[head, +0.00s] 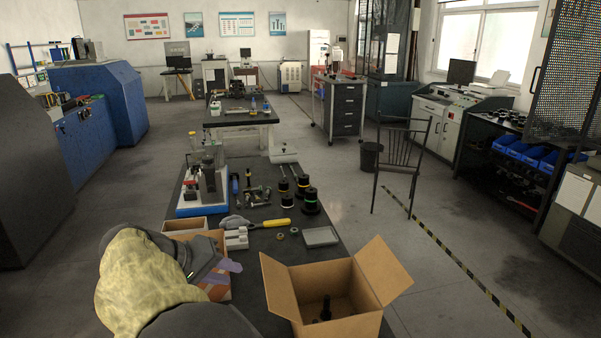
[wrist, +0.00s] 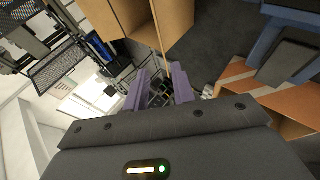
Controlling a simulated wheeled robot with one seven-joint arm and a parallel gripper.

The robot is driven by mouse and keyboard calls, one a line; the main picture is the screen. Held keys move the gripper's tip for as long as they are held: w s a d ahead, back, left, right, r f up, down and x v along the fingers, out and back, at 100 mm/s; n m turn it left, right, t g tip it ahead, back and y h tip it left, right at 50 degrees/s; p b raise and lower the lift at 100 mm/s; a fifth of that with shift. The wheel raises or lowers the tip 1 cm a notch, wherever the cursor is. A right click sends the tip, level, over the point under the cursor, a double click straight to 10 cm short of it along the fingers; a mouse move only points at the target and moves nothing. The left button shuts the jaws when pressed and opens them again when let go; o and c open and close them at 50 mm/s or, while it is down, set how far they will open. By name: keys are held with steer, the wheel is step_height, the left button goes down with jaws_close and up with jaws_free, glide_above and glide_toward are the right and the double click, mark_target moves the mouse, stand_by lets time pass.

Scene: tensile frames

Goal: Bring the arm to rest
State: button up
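My gripper (head: 228,268) is at the lower left of the head view, at the end of my arm with its yellowish cover. In the wrist view, its two purple fingers (wrist: 159,88) stand apart, with only distant background showing between them. It is open and empty. In the head view it is in front of an orange-brown box (head: 218,290), left of the open cardboard box (head: 340,326). I cannot tell the gap between the gripper and the orange-brown box. My arm hides part of that box and the near table.
The dark table (head: 345,253) holds a blue-based device (head: 203,210), a yellow-handled tool (head: 275,223), a grey tray (head: 320,237) and several black spools. The cardboard box contains a dark item (head: 325,309). A chair (head: 400,160) stands at right; floor there is mostly clear.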

mark_target(277, 301)
steer(key=w+d+f+g, duration=0.1)
steer(key=d, duration=0.2)
steer(key=w+d+g, duration=0.1)
steer(key=d, duration=0.2)
steer(key=w+d+f+y+p, duration=0.1)
steer(key=d, duration=0.3)
steer(key=shift+f+m+g, duration=0.3)
steer(key=shift+g, duration=0.1)
steer(key=s+d+f+m+g+y+p, duration=0.1)
steer(key=s+d+f+g+y+p, duration=0.15)
steer(key=d, duration=0.85)
steer(key=s+d+f+m+y+p, duration=0.1)
steer(key=s+d+m+y+p, duration=0.1)
steer(key=s+d, duration=0.9)
steer(key=d+m+t+y, duration=0.1)
steer(key=d, duration=0.2)
steer(key=shift+s+d+f+m, duration=0.25)
steer(key=shift+s+m, duration=0.1)
steer(key=shift+m, duration=0.05)
steer(key=shift+a, duration=0.1)
